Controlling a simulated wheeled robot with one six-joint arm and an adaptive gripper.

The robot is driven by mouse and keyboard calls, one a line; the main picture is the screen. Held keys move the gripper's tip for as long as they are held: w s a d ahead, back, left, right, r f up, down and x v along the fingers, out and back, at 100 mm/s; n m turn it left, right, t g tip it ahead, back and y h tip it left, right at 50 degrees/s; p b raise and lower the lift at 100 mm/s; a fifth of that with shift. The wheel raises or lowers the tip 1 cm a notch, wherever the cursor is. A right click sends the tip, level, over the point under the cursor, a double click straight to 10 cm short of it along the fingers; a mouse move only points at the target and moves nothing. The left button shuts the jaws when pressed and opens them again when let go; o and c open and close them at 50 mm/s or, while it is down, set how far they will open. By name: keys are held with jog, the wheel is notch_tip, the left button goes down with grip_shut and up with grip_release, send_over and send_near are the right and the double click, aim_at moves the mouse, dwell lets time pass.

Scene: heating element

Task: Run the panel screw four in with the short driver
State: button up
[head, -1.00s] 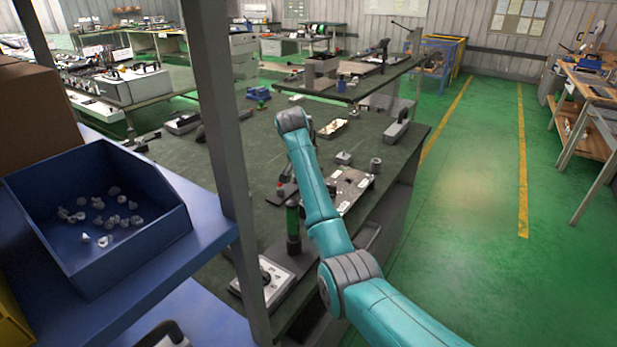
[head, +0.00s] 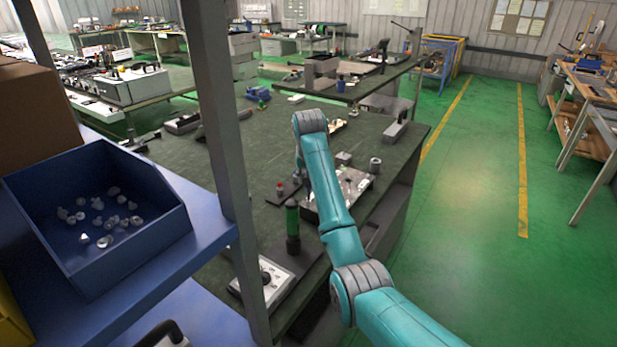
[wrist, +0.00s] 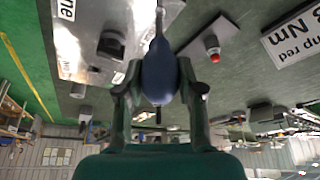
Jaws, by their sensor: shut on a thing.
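My gripper (wrist: 158,78) is shut on the dark blue handle of the short driver (wrist: 157,66) in the wrist view. In the head view the panel (head: 354,187) lies on the bench, partly behind my arm. My gripper and the driver are mostly hidden there by my arm. I cannot pick out screw four.
A green-handled tool (head: 292,222) stands upright left of my arm. A small red-topped piece (wrist: 212,44) and a printed label (wrist: 294,38) lie right of the driver. A blue bin (head: 150,240) of pale small parts sits on the shelf. A post (head: 220,150) rises nearby.

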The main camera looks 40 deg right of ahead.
jog(key=shift+n+y, duration=0.4)
jog(key=shift+n, duration=0.7)
